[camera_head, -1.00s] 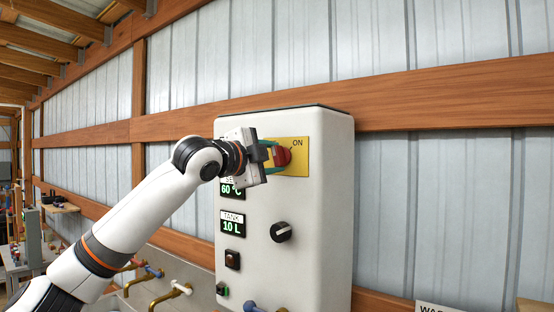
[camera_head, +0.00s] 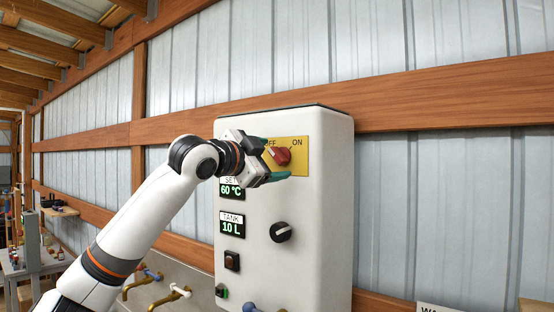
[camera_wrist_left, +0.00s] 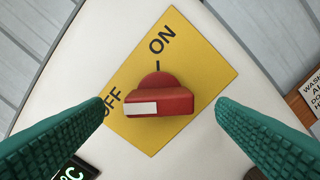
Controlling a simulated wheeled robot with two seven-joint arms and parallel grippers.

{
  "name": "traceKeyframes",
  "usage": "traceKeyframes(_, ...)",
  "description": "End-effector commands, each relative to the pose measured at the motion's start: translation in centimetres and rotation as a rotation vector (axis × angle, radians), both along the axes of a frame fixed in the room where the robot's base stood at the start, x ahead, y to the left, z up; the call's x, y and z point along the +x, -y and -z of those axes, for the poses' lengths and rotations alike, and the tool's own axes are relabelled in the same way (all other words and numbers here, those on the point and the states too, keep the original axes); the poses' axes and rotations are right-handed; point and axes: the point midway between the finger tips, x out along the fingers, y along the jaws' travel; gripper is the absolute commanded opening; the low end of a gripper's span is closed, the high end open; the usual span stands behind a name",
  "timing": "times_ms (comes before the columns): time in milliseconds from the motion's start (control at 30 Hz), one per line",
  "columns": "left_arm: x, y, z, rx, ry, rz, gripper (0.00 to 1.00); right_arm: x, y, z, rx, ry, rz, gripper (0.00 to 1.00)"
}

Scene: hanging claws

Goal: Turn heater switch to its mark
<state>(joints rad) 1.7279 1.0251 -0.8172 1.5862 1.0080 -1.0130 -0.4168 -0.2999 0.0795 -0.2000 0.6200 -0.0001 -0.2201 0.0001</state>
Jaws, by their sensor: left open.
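The heater switch is a red knob (camera_head: 281,156) on a yellow plate (camera_head: 301,146) marked OFF and ON, high on a white panel box. In the left wrist view the knob (camera_wrist_left: 172,100) has its white strip (camera_wrist_left: 141,109) pointing left, towards the OFF lettering. A short black tick (camera_wrist_left: 157,65) stands on the plate above it, below ON. My left gripper (camera_head: 273,160) is open at the knob. Its green fingers show on both sides of the knob in the wrist view (camera_wrist_left: 160,104), with clear gaps. My right gripper is out of view.
The white box (camera_head: 320,230) also carries displays of 60 °C and 10 L (camera_head: 232,225), a black knob (camera_head: 281,232) and a dark square switch (camera_head: 232,260) below. Brass taps (camera_head: 170,295) stand at lower left. A wooden beam (camera_head: 450,95) crosses the metal wall.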

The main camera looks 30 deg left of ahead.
Motion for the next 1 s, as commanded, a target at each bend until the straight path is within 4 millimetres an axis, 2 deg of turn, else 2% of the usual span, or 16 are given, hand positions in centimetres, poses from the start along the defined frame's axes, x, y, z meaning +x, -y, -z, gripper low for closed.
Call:
traceKeyframes(600,-4.8,-0.4,0.1,0.001,0.001,0.001,0.8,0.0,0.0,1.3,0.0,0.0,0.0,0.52)
traceKeyframes(1000,-5.1,-0.4,0.0,0.001,0.0,0.0,0.8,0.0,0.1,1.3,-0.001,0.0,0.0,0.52)
